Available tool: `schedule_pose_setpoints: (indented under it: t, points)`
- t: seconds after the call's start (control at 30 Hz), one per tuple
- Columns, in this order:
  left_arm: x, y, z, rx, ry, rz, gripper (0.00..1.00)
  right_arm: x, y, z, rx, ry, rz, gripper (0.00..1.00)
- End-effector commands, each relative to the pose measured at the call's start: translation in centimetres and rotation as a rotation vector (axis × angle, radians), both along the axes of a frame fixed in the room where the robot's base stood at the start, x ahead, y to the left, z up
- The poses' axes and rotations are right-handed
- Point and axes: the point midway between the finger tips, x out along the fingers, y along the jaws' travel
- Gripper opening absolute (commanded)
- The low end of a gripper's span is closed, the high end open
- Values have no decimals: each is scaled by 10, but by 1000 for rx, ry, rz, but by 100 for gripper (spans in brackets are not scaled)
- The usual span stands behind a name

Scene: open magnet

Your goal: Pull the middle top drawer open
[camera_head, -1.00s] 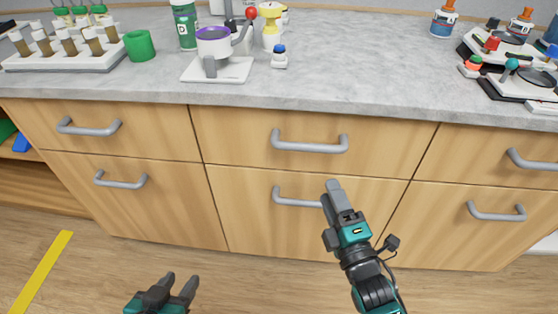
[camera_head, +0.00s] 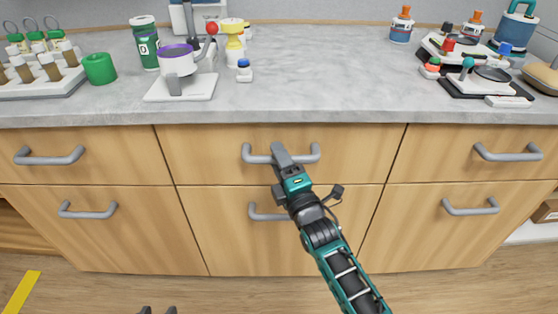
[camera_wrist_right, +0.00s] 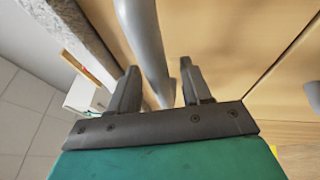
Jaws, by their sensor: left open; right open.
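The middle top drawer (camera_head: 350,150) is a light wood front below the grey countertop, and it looks shut. Its grey bar handle (camera_head: 309,153) runs across the front. My right gripper (camera_head: 281,152) is at the handle, covering part of it left of the middle. In the right wrist view the handle (camera_wrist_right: 143,40) passes between the two fingers of my right gripper (camera_wrist_right: 155,85), which are apart with gaps beside the bar. Only the fingertips of my left gripper (camera_head: 158,310) show at the bottom edge, low and away from the drawers.
The lower middle drawer handle (camera_head: 257,214) is partly behind my right gripper. Other drawers with bar handles flank the middle ones. The countertop (camera_head: 330,90) holds a white stand with a pot (camera_head: 178,60), bottles and a tube rack. The floor in front is clear.

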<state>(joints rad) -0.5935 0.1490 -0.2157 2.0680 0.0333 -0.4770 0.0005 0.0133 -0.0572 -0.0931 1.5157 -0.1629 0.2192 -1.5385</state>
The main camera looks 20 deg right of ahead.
Motion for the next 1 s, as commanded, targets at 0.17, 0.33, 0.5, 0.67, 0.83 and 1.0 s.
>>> schedule_pose_setpoints:
  t: [0.17,0.33,0.5,0.67,0.83,1.0]
  points:
    - [0,-1,-1,-3,1,4,43,3,1,0,0,1,0,48]
    - [0,0,-1,-3,1,4,43,3,1,1,1,1,0,48]
    - [0,0,-1,-3,1,3,43,3,1,1,1,1,0,31]
    - [0,0,-1,0,1,1,43,3,1,1,1,0,0,16]
    - [0,1,-1,4,1,-1,43,3,1,1,1,0,0,0]
    - [0,2,-1,7,0,-3,43,3,1,0,1,0,0,0]
